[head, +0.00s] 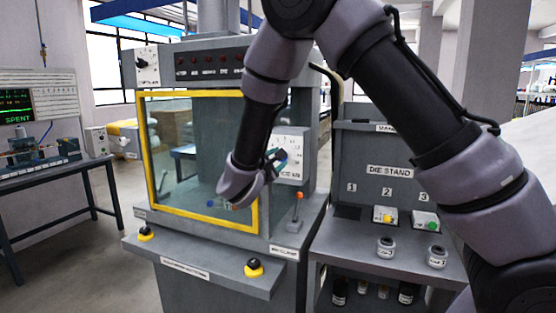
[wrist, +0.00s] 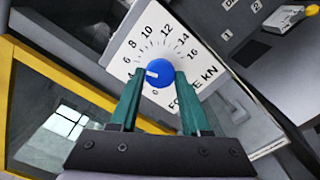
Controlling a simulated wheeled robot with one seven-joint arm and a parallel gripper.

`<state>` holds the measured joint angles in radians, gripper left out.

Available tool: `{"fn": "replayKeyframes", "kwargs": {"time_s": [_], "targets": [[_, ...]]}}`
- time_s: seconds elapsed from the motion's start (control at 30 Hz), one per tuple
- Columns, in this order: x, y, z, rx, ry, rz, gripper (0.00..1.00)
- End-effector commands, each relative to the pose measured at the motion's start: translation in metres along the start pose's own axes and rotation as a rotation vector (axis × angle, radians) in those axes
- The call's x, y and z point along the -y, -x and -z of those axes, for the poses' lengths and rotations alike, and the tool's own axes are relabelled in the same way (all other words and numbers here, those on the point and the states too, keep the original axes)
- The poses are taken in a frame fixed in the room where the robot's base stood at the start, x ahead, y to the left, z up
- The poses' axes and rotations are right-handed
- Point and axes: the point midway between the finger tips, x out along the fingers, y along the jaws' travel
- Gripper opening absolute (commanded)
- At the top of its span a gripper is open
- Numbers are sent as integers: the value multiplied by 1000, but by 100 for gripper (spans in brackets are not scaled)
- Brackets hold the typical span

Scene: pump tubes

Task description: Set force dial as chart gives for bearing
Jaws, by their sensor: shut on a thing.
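The force dial is a blue knob (wrist: 159,74) with a white pointer line, on a white scale plate (wrist: 148,38) marked FORCE KN. Numbers 6 to 16 are readable. The pointer points left, a little below the 6, where the left finger hides part of the scale. My gripper (wrist: 160,76) has its green fingers on both sides of the knob, shut on it. In the head view my gripper (head: 271,166) is at the plate (head: 293,146) on the press front and covers the knob. I cannot make out a bearing chart.
A yellow-framed press window (head: 256,140) is left of the dial. A small lever with an orange tip (head: 299,196) stands below right. The die stand (head: 390,171) is at right, with several small parts. A bench screen at far left (head: 17,105) reads SPENT.

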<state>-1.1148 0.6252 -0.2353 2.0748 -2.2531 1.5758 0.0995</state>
Motion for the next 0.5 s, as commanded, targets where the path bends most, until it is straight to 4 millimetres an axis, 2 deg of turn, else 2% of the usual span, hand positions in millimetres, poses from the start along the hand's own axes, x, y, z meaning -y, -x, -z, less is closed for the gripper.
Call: {"fn": "replayKeyframes", "kwargs": {"time_s": [0.5], "targets": [[0,0,0,0,-50,1,0]]}}
